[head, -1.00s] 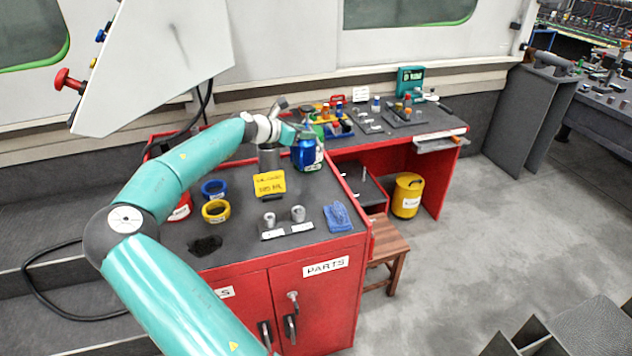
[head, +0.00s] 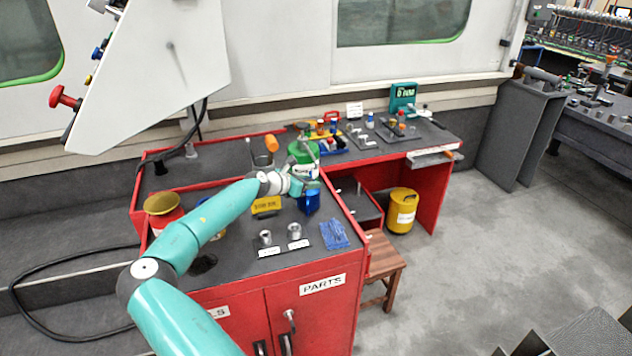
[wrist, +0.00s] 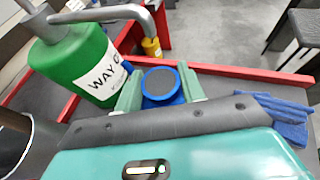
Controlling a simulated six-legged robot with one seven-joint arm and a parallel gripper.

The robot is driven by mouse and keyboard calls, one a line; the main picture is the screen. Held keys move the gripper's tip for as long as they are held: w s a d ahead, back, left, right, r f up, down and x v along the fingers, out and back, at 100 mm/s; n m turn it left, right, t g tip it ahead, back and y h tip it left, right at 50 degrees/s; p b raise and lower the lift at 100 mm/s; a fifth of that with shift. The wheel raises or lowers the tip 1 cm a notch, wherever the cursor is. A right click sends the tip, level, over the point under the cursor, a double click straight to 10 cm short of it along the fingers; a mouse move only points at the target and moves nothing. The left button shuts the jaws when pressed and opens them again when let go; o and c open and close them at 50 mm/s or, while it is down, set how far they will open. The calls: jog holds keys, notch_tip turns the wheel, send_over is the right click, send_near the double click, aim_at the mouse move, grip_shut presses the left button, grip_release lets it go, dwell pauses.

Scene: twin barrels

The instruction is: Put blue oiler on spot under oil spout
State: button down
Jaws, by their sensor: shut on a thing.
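The blue oiler (head: 309,202) is near the right edge of the red cabinet top, in front of the green oil can (head: 303,157). My gripper (head: 297,187) is at the oiler. In the wrist view, the fingers (wrist: 160,92) are shut on both sides of the blue oiler (wrist: 161,84), which shows its round dark top. The green can (wrist: 82,66) is just left of it, labelled WAY OIL, with a bent grey spout (wrist: 118,12). I cannot tell whether the oiler touches the top. The spot under the spout cannot be made out.
A yellow sign (head: 266,206), two metal parts (head: 280,236) and a blue cloth (head: 334,235) lie near. A grey container (wrist: 20,150) stands left in the wrist view. A red rim (wrist: 225,69) edges the top. A wooden stool (head: 383,265) stands right.

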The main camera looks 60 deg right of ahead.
aim_at(313, 179)
jog(key=x, duration=0.3)
jog(key=shift+s+d+r, duration=0.2)
jog(key=shift+s+d, duration=0.05)
jog(key=shift+d, duration=0.05)
jog(key=shift+f, duration=0.15)
jog(key=shift+f, duration=0.1)
jog(key=c, duration=0.9)
grip_release()
jog(key=shift+o, duration=0.2)
